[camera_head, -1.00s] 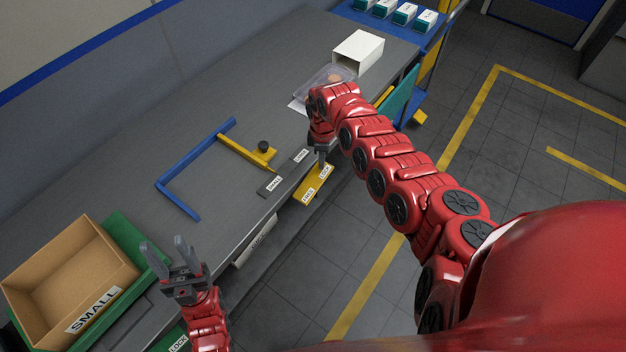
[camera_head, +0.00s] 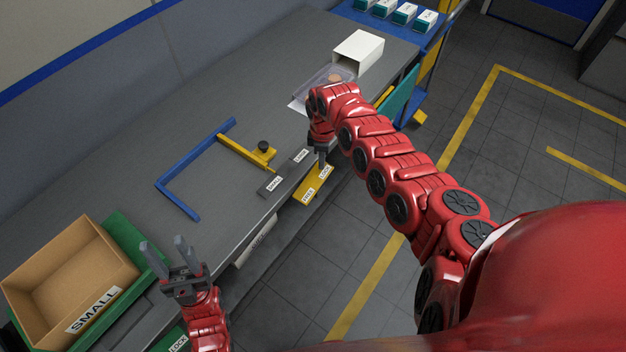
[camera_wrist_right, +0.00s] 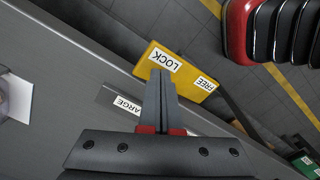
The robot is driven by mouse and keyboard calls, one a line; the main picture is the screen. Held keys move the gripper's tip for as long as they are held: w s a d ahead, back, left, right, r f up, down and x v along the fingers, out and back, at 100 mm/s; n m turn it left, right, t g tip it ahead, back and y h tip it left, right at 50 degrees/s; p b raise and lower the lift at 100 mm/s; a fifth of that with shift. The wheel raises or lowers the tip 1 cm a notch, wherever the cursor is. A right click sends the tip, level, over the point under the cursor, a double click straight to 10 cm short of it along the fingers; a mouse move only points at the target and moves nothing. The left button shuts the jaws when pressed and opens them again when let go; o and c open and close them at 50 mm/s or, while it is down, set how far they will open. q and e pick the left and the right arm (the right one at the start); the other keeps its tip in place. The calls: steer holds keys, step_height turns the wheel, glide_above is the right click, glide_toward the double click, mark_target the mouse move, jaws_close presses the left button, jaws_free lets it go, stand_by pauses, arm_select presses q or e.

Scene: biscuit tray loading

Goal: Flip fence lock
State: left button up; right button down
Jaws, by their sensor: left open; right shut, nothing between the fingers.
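The fence lock is a yellow plate (camera_head: 310,189) on the front edge of the table, with one half labelled FREE and the other LOCK. It also shows in the right wrist view (camera_wrist_right: 185,72), where the LOCK label is nearest the fingertips. My right gripper (camera_head: 321,165) is shut and empty, its fingertips (camera_wrist_right: 159,72) at the LOCK end. I cannot tell whether they touch it. The fence is a blue L-shaped bar (camera_head: 172,178) with a yellow arm (camera_head: 240,151) and a black knob (camera_head: 263,146). My left gripper (camera_head: 163,247) is open and empty near the green tray.
A cardboard box (camera_head: 65,275) labelled SMALL sits in a green tray (camera_head: 130,238) at the lower left. A grey strip (camera_head: 286,172) with size labels lies by the table edge. A white box (camera_head: 358,49) and a clear tray (camera_head: 322,78) stand further back. The table's left middle is clear.

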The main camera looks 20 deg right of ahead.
steer(key=shift+f+b, duration=1.1)
steer(key=shift+f, duration=0.3)
stand_by(0.8)
step_height(320, 180, up, 7)
steer(key=p, duration=0.6)
steer(key=shift+r, duration=0.1)
stand_by(0.4)
